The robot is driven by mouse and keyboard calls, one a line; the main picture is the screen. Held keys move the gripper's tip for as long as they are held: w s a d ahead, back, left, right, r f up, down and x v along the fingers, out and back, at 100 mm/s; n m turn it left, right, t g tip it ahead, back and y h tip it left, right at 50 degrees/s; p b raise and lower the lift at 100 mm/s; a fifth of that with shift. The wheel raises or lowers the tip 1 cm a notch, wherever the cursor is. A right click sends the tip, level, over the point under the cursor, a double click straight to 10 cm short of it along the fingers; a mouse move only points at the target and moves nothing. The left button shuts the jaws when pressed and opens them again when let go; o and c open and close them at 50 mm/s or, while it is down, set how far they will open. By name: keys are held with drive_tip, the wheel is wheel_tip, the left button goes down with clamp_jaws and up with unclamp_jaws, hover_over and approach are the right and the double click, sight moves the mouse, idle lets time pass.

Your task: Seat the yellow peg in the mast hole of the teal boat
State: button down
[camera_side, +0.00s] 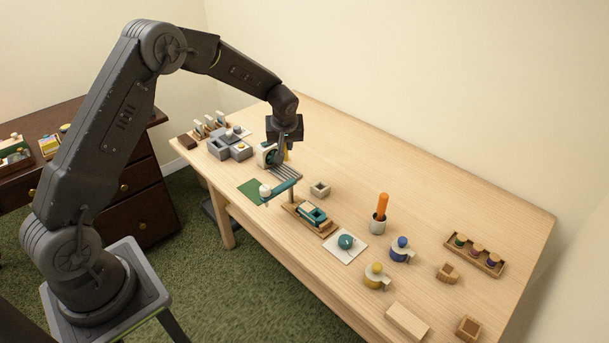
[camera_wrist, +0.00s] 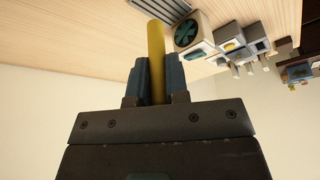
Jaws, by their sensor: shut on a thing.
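My gripper (camera_side: 284,146) is shut on the yellow peg (camera_side: 287,156), which hangs below it over the back part of the table. In the wrist view the peg (camera_wrist: 156,45) sticks out past the two blue fingers (camera_wrist: 158,72) of my gripper. What looks like the teal boat (camera_side: 313,214) sits in a wooden tray (camera_side: 298,217) near the table's front edge. My gripper is behind and to the left of it, well apart. The mast hole is too small to make out. The wrist view does not show the boat.
A white box with a teal fan (camera_wrist: 187,31) and a slatted grey rack (camera_side: 286,173) are close to the peg. A small beige block (camera_side: 320,189) stands behind the boat.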

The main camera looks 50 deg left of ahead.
drive_tip(key=s+d+m+t+h, duration=0.1)
drive_tip(key=s+d+m, duration=0.25)
drive_tip(key=d, duration=1.15)
drive_tip(key=shift+m, duration=0.35)
drive_tip(key=shift+w+d+f, duration=0.1)
drive_tip(key=shift+w+f, duration=0.05)
drive_tip(key=shift+f, duration=1.5)
drive_tip(key=shift+w+d+f, duration=0.1)
drive_tip(key=shift+d+f, duration=0.05)
drive_tip(key=shift+f, duration=1.55)
drive_tip(key=shift+w+d+f, duration=0.1)
drive_tip(key=shift+w+f, duration=0.05)
drive_tip(key=shift+f, duration=1.5)
drive_tip(key=shift+f, duration=0.1)
drive_tip(key=c, duration=1.1)
unclamp_jaws()
drive_tip(key=v, duration=1.2)
drive_tip(key=shift+r, duration=0.2)
